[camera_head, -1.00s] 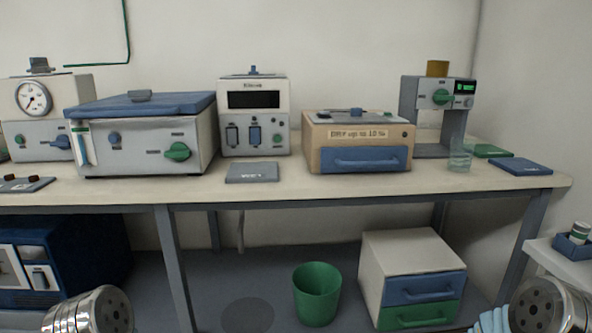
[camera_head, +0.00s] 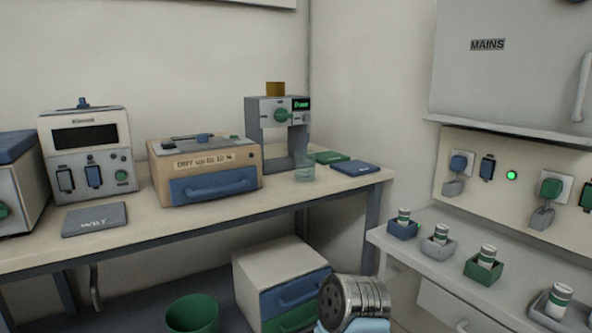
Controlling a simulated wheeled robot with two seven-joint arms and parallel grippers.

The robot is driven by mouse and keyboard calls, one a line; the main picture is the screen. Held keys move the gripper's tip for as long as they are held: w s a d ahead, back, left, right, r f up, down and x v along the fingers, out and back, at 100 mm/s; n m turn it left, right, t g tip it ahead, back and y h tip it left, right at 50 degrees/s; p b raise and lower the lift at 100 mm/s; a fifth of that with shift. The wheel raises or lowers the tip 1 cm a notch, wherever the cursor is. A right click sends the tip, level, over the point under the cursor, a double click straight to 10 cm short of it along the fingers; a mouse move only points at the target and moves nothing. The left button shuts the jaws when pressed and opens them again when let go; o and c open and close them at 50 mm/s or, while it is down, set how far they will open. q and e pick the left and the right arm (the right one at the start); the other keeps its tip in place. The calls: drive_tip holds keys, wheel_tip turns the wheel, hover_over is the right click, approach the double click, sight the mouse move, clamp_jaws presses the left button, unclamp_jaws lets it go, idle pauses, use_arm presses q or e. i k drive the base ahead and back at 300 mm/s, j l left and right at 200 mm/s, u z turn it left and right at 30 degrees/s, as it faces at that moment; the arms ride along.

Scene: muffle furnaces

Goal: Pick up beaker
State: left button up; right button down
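A small clear glass beaker (camera_head: 304,169) stands upright on the bench near its right end, in front of the grey stand-like device (camera_head: 278,130). It looks empty. No gripper is near it. A rounded metallic arm part of mine shows at the bottom edge, well below the bench top. Neither gripper's fingers are in view.
A tan box with a blue drawer (camera_head: 204,170) stands left of the beaker. Green (camera_head: 331,157) and blue (camera_head: 355,167) pads lie to its right. A shelf (camera_head: 450,262) with several small jars in trays, below a socket panel (camera_head: 520,185), stands at right. A drawer cabinet (camera_head: 262,272) and green bin (camera_head: 193,313) are below.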

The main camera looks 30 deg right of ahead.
sight(305, 160)
drive_tip(key=i+z, duration=0.25)
drive_tip(key=z, duration=0.15)
drive_tip(key=i+z, duration=0.2)
drive_tip(key=z, duration=0.2)
